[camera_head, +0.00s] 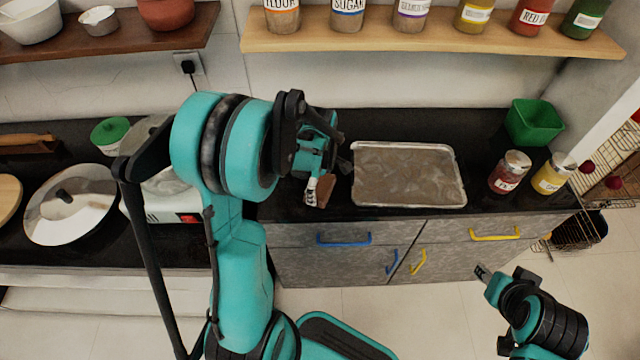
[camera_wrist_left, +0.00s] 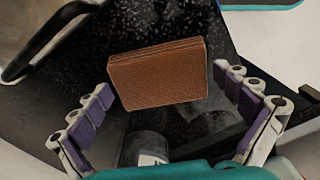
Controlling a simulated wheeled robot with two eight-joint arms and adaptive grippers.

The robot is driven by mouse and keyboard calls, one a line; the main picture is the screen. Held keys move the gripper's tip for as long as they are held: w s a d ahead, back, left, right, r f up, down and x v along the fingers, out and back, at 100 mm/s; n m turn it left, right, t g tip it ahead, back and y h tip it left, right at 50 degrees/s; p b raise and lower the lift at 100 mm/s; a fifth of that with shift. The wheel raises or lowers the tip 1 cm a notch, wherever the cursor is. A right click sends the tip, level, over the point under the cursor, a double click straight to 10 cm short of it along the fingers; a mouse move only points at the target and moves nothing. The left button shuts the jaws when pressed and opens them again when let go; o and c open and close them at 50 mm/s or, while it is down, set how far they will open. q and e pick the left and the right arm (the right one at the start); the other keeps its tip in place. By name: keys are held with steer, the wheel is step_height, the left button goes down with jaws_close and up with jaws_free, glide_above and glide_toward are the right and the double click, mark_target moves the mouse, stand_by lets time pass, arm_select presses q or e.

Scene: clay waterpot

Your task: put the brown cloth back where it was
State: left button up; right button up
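The brown cloth (camera_head: 325,191) is a folded, flat-sided block at the dark counter, left of the metal tray. In the left wrist view the cloth (camera_wrist_left: 158,75) shows whole, just beyond and between my fingertips. My left gripper (camera_head: 317,187) is over the counter at the cloth, partly hiding it in the head view. In the wrist view its purple-padded fingers (camera_wrist_left: 168,88) are spread wide, with gaps to the cloth on both sides. My right gripper (camera_head: 483,273) is low at the right, in front of the cabinet and away from the cloth; its opening is unclear.
The tray (camera_head: 462,190) lies right of the cloth. Red (camera_head: 509,172) and yellow (camera_head: 553,174) jars and a green container (camera_head: 535,122) stand farther right. A pan lid (camera_head: 85,212) and white appliance (camera_head: 165,208) are left. A jar-shaped object (camera_wrist_left: 145,148) is near my fingers. A shelf (camera_head: 430,38) hangs above.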

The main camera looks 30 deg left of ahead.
mark_target(320, 185)
arm_select(q)
steer(key=shift+r, duration=0.25)
step_height(320, 185, up, 11)
steer(key=p, duration=0.5)
steer(key=s+d+r+m+t, duration=0.7)
steer(key=s+d+m, duration=0.3)
steer(key=m, duration=0.9)
steer(key=shift+s+d+r+m, duration=0.4)
steer(key=shift+s+r, duration=0.15)
steer(key=shift+r, duration=0.1)
steer(key=shift+a, duration=0.1)
